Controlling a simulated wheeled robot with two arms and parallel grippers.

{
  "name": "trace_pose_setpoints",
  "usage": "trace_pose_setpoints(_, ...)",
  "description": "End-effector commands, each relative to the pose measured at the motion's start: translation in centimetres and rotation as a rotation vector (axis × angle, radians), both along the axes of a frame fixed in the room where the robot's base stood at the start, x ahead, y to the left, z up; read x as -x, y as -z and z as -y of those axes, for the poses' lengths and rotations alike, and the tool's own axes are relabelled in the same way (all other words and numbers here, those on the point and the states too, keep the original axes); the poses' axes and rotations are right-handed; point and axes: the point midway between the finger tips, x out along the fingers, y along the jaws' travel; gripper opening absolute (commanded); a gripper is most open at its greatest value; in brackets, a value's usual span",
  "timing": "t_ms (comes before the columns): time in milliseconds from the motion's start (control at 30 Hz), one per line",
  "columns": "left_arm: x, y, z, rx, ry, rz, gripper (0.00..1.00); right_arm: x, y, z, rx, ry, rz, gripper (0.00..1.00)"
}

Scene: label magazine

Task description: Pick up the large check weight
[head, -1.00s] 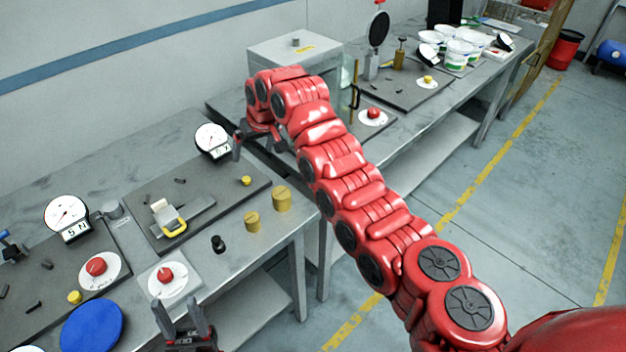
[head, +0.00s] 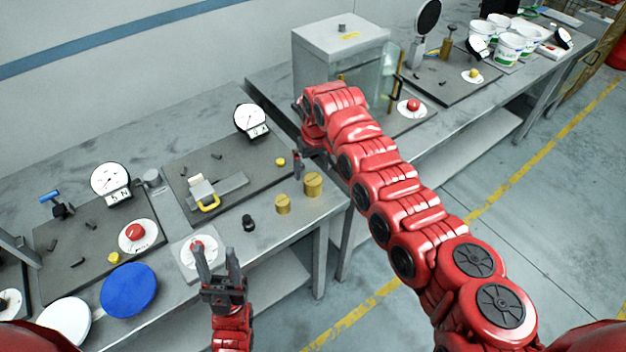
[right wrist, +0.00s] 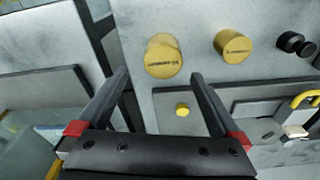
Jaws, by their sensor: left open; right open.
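The large check weight (head: 313,184) is a brass cylinder standing upright near the right end of the near bench. In the right wrist view the large weight (right wrist: 163,58) lies just ahead, between the lines of the two fingers. My right gripper (right wrist: 159,78) is open and empty, with its tips short of the weight. In the head view my right gripper (head: 298,163) is just behind and left of the weight, partly hidden by its own arm. My left gripper (head: 217,258) is open and empty at the bench's front edge, in front of a red-button dial plate.
A smaller brass weight (head: 283,204) and a black weight (head: 248,222) stand left of the large one. A dark plate (head: 225,170) with a yellow-handled fixture and a gauge (head: 251,121) lies behind. A glass-doored cabinet (head: 340,60) stands on the far bench.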

Motion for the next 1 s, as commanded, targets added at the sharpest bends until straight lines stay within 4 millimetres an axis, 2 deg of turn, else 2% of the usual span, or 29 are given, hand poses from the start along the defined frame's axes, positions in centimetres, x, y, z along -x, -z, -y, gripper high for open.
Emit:
trace_pose_setpoints(167, 0.0, -0.7, 0.0, 0.0, 0.0, 0.0, 0.5, 0.1, 0.7, 0.0, -0.003, 0.001, 0.001, 1.0)
trace_pose_setpoints(367, 0.0, -3.5, 0.0, 0.0, 0.0, 0.0, 0.5, 1.0, 2.9, 0.1, -0.002, 0.003, -0.002, 1.0)
trace_pose_setpoints(400, 0.0, -3.0, 0.0, 0.0, 0.0, 0.001, 0.5, 1.0, 4.0, -0.1, 0.002, -0.002, -0.004, 1.0)
trace_pose_setpoints(533, 0.0, -3.1, 0.0, 0.0, 0.0, 0.0, 0.5, 0.7, 5.3, -0.1, 0.001, -0.001, 0.002, 1.0)
trace_pose_setpoints(767, 0.0, -3.1, 0.0, 0.0, 0.0, 0.0, 0.5, 0.6, 5.7, -0.1, -0.002, 0.002, 0.004, 1.0)
trace_pose_setpoints(867, 0.0, -3.1, 0.0, 0.0, 0.0, 0.0, 0.5, 0.6, 5.7, -0.1, -0.002, 0.002, 0.004, 0.86)
trace_pose_setpoints(1000, 0.0, -3.1, 0.0, 0.0, 0.0, 0.0, 0.5, 0.6, 5.6, -0.1, -0.002, 0.002, 0.004, 0.6)
